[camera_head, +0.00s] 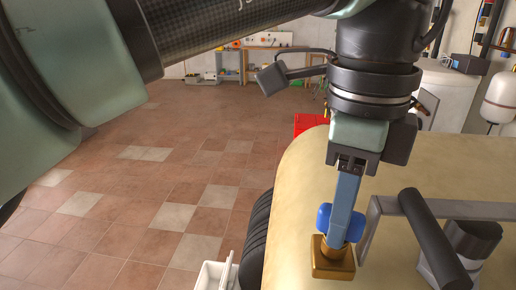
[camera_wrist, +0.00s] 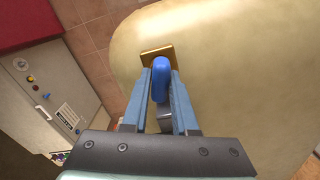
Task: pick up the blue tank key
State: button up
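The blue tank key (camera_head: 325,217) sits upright at a square brass fitting (camera_head: 333,259) on top of the cream tank (camera_head: 302,190). In the wrist view the key (camera_wrist: 160,72) lies between my two blue-grey fingers, with the brass plate (camera_wrist: 158,52) just beyond it. My gripper (camera_head: 340,232) points down over the key, its fingertips close above the brass fitting; it also shows in the wrist view (camera_wrist: 161,78). The fingers straddle the key with little or no gap. I cannot tell if they press on it. The near finger hides the key's middle in the head view.
A grey bracket (camera_head: 372,225) with a black cylindrical handle (camera_head: 432,238) stands on the tank right of my gripper. Tiled floor at left is clear.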

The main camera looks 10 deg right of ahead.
grip_shut()
